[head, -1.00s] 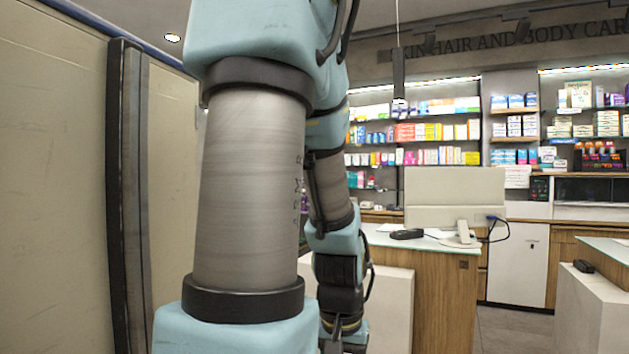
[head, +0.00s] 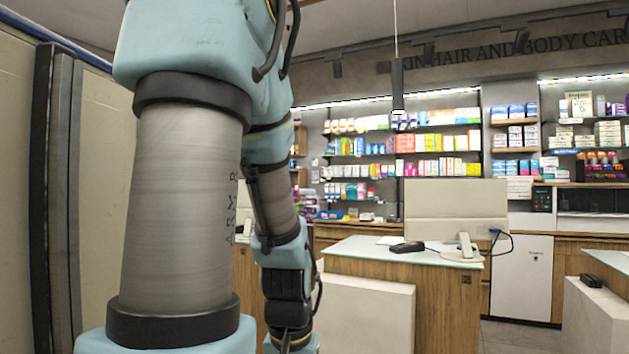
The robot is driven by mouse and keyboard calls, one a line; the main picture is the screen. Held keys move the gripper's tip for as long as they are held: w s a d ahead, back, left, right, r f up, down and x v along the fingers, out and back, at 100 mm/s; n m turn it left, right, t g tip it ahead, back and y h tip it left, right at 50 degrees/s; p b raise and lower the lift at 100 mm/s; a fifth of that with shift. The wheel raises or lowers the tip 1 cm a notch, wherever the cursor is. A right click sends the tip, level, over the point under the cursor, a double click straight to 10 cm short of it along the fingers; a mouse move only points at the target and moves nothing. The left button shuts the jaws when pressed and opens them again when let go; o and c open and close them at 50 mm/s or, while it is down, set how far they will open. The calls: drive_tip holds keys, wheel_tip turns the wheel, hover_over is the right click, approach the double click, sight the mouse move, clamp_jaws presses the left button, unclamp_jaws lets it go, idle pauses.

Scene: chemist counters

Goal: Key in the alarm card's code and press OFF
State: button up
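A small dark panel with a lit display (head: 541,199), which looks like the alarm keypad, stands at the back counter on the right. Its keys are too small to read. A white sheet with print (head: 519,188) is just left of it, partly behind the monitor. It may be the alarm card, but I cannot read any code. My arm fills the left and middle of the head view and hangs down. Its end runs out at the bottom edge, so my gripper's fingers are not seen. The keypad is far from my arm.
A wooden counter with a glass top (head: 345,248) holds a monitor (head: 455,209) and a black device (head: 407,247). White blocks (head: 362,310) stand before it. Another counter (head: 612,262) is at right. A gap of floor (head: 503,335) lies between. A tall cabinet (head: 100,180) is close at left.

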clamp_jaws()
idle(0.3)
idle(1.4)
